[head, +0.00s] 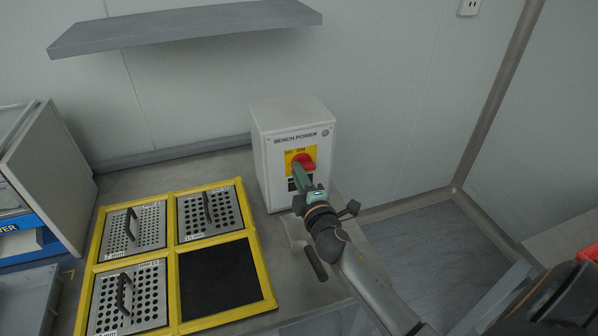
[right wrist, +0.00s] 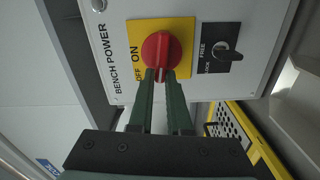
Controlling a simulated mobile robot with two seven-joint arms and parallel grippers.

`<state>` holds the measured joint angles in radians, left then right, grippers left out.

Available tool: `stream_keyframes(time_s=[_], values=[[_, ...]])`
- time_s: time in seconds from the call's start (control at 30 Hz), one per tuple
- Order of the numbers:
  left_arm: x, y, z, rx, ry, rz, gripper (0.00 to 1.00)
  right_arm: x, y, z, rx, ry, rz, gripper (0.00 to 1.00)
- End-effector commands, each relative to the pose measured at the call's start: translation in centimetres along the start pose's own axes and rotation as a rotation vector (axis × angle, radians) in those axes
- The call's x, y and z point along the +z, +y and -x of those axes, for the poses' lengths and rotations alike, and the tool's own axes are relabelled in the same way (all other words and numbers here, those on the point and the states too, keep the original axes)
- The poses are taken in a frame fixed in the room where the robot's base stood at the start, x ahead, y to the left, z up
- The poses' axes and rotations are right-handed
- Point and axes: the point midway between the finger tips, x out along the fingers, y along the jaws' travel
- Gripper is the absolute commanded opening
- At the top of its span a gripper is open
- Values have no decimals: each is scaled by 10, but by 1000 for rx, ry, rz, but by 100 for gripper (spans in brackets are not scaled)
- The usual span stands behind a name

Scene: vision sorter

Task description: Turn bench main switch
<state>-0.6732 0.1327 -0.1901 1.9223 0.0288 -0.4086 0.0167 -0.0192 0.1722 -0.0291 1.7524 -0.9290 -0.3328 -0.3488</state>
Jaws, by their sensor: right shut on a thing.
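The bench main switch is a red rotary knob (head: 303,162) on a yellow plate on the front of a white box labelled BENCH POWER (head: 262,165). In the right wrist view, the knob (right wrist: 157,46) has a white mark at its end between my fingertips, on the side of the OFF label rather than the ON label. My right gripper (right wrist: 160,76) is shut on the knob's grip, one finger on each side. It also shows in the head view (head: 303,178), in front of the box and partly covering its lower front. My left gripper is not in view.
A black FREE/LOCK switch (right wrist: 223,56) sits beside the yellow plate. A yellow-framed tray (head: 173,255) with perforated plates and handles lies left of the box. A grey shelf (head: 190,27) hangs above. A grey cabinet (head: 55,180) stands at far left.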

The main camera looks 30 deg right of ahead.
Motion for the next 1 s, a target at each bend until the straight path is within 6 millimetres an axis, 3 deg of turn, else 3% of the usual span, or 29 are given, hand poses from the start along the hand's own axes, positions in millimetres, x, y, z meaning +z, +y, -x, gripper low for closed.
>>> stream_keyframes(time_s=[0.3, 0.87, 0.9, 1.0], values=[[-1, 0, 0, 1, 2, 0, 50, 0, -3, 0, 1, 2, 132, 0], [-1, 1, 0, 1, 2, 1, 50, 0, -4, 0, 0, 2, 162, 0], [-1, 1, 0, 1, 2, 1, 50, 0, -4, 0, 0, 2, 162, 18], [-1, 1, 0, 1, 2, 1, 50, 0, -4, 0, 0, 1, 161, 30]])
